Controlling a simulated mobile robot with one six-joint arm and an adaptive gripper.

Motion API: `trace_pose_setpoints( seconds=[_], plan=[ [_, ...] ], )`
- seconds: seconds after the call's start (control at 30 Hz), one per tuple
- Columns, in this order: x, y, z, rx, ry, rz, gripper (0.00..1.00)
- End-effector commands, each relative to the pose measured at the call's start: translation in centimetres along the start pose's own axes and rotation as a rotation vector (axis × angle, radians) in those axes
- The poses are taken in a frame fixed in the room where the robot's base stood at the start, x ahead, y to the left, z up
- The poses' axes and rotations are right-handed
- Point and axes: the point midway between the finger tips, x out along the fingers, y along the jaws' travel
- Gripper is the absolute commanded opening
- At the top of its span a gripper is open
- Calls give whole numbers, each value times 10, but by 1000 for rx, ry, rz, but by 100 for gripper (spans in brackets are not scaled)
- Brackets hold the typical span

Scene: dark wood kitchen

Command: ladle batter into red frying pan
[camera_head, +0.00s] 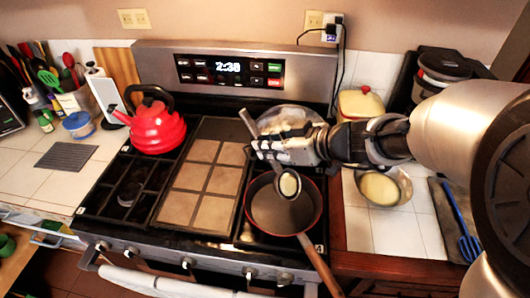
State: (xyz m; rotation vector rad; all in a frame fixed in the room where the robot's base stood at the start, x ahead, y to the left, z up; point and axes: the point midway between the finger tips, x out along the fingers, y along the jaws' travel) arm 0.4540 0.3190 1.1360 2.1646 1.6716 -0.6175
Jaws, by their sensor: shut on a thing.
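The red frying pan (268,208) sits on the front right burner of the stove, its wooden handle pointing toward the lower right. My gripper (262,148) is shut on a ladle (288,185), whose bowl hangs over the pan. The ladle's bowl shows a pale yellowish content that looks like batter. A metal bowl (402,180) with pale yellow batter (379,188) stands on the white tiled counter to the right of the stove. My arm reaches in from the right and hides part of the stove's back right.
A red kettle (157,130) stands on the back left burner. Behind my gripper is a pot (283,112) with pale contents. A yellow lidded dish (361,103) and a blue spatula (466,240) are on the right counter. A tiled griddle plate (193,196) covers the stove's middle.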

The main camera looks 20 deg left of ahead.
Motion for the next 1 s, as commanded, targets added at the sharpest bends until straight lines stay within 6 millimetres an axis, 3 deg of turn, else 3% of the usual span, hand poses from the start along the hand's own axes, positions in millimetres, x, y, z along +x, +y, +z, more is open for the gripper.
trace_pose_setpoints(
  seconds=[0.53, 1.0],
  plan=[
    [-17, 1, 10, -1, 168, 3, 0],
    [-49, 0, 19, 2, 439, 0, 0]
  ],
)
